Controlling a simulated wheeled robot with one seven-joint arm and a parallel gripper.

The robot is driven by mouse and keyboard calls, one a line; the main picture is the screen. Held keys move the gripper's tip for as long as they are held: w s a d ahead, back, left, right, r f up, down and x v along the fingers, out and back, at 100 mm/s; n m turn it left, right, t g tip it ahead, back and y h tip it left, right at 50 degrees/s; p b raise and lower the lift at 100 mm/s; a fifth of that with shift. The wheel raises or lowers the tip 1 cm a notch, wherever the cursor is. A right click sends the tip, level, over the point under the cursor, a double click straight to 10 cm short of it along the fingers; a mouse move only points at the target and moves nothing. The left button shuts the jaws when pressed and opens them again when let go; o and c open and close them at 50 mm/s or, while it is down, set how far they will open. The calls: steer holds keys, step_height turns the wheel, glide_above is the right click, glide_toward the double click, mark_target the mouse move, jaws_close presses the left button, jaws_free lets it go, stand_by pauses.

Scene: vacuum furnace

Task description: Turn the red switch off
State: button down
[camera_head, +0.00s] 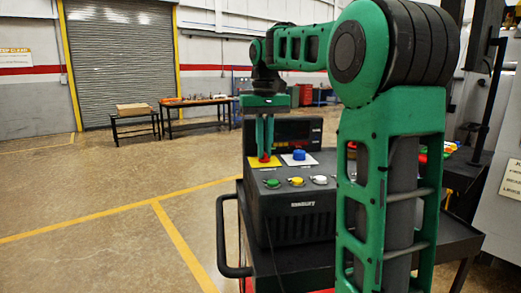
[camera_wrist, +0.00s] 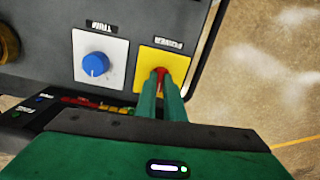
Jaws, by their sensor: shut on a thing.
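The red switch (camera_head: 264,158) sits on a yellow plate (camera_head: 254,164) on top of the dark control box (camera_head: 305,222). In the wrist view the red switch (camera_wrist: 161,72) shows between my fingertips on the yellow plate (camera_wrist: 152,57), beside the label POWER. My gripper (camera_head: 265,154) points down from above, its green fingers closed around the switch. In the wrist view my gripper (camera_wrist: 161,80) covers part of the switch, so its turned position is hard to tell.
A blue knob (camera_wrist: 95,64) on a white plate, labelled TRIM, is next to the switch. Green (camera_head: 272,183), yellow (camera_head: 296,181) and white (camera_head: 319,179) buttons line the box's front slope. The box stands on a dark cart with a handle (camera_head: 223,240). Open floor lies to the left.

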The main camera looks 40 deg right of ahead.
steer(key=n, duration=0.4)
steer(key=shift+w+n, duration=0.1)
steer(key=shift+n, duration=0.3)
stand_by(0.4)
steer(key=c, duration=1.9)
jaws_free()
steer(key=shift+o, duration=0.2)
steer(key=shift+r, duration=0.2)
steer(key=shift+r, duration=0.5)
step_height(320, 180, up, 9)
steer(key=shift+r, duration=0.2)
steer(key=shift+a, duration=0.1)
